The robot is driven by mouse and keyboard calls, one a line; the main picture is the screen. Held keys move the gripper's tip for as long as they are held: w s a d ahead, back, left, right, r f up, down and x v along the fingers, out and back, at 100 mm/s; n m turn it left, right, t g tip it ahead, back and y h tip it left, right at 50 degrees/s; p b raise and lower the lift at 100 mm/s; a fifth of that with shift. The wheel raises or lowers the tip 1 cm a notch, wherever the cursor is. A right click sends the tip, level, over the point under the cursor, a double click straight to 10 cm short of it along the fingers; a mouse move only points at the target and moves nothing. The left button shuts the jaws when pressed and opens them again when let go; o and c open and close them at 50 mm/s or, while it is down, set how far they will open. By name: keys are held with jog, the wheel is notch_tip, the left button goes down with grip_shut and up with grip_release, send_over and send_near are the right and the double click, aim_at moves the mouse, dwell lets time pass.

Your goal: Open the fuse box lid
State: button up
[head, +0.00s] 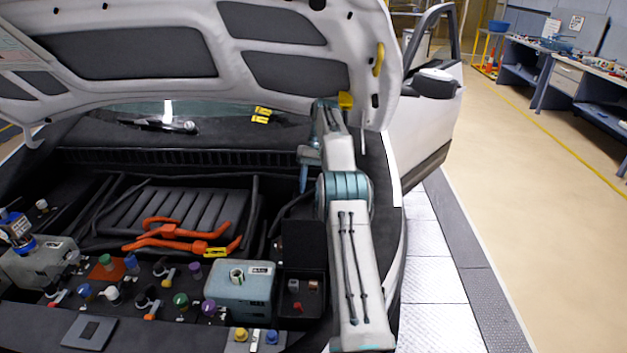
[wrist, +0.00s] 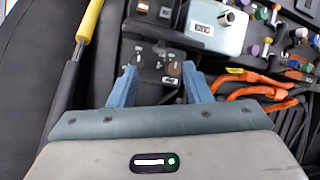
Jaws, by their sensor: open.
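The fuse box (head: 290,311) is a black box at the front right of the engine bay, right of a grey labelled box. Its dark lid (head: 301,246) appears raised, standing about upright at the far side, and small reddish and pale parts show inside. In the wrist view, the fuse box (wrist: 150,28) lies ahead of the fingers; the lid is hard to tell apart from the dark parts there. My gripper (head: 304,186) is open and empty, pointing down behind the raised lid and apart from it. Both blue fingers of my gripper (wrist: 160,80) show in the wrist view.
The grey box (head: 240,292) stands close beside the fuse box. Several coloured caps and orange cables (head: 180,236) lie further left. The raised hood (head: 290,45) hangs over my arm. A rod with a yellow grip (wrist: 89,20) runs left of my fingers.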

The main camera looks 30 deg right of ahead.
jog(key=shift+d+r, duration=0.1)
jog(key=shift+r, duration=0.25)
jog(key=shift+w, duration=0.1)
jog(key=c, duration=0.8)
jog(key=shift+w+f+b, duration=0.1)
jog(key=shift+f+b, duration=0.15)
jog(key=shift+b, duration=0.25)
grip_shut()
notch_tip(320, 180, down, 10)
jog(key=s+a+m+t+h+b, duration=0.1)
jog(key=a+m+t+h+b, duration=0.2)
jog(key=m+h, duration=0.1)
jog(key=shift+s+t, duration=0.25)
jog(key=shift+t, duration=0.05)
